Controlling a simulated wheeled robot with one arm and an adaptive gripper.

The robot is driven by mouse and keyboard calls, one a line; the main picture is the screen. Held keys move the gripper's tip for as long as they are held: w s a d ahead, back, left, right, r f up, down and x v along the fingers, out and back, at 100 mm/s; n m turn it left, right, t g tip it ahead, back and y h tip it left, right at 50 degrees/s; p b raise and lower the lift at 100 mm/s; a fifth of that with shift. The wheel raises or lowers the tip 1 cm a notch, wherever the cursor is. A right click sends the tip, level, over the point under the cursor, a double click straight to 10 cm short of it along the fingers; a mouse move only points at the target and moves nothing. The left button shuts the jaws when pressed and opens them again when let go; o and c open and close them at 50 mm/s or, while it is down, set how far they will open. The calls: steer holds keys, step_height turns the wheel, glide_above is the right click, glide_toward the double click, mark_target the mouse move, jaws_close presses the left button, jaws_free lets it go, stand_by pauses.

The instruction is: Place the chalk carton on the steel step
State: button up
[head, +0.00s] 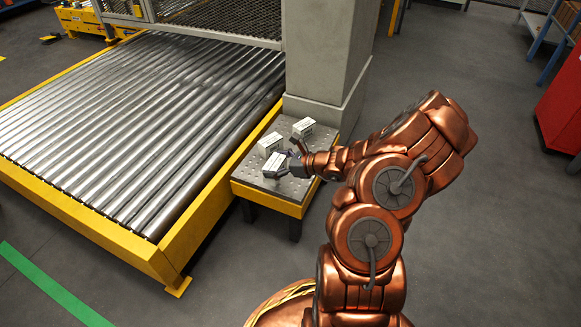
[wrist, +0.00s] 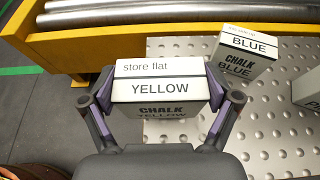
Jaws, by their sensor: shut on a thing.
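My gripper (wrist: 160,100) is shut on a white and grey carton marked YELLOW CHALK (wrist: 160,88), with one finger on each side. In the head view my gripper (head: 290,162) and this carton (head: 273,167) are at the front part of the steel step (head: 247,178), a studded plate with a yellow rim. The carton looks level; I cannot tell whether its base touches the plate. A carton marked BLUE CHALK (wrist: 236,56) stands on the step, beyond and right of the held one. A third carton (wrist: 308,90) is cut off at the right edge.
A roller conveyor (head: 130,120) with a yellow frame runs along the step's left side. A grey pillar (head: 325,60) stands right behind the step. Bare studded plate (wrist: 265,120) shows right of the held carton.

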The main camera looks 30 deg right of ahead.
steer(key=d, duration=0.2)
steer(key=d+b, duration=0.1)
steer(key=d, duration=0.3)
steer(key=shift+f, duration=0.3)
steer(key=shift+a+f+b, duration=0.1)
steer(key=shift+f+b, duration=1.3)
steer(key=shift+f, duration=0.4)
steer(key=shift+r, duration=0.1)
steer(key=o, duration=1)
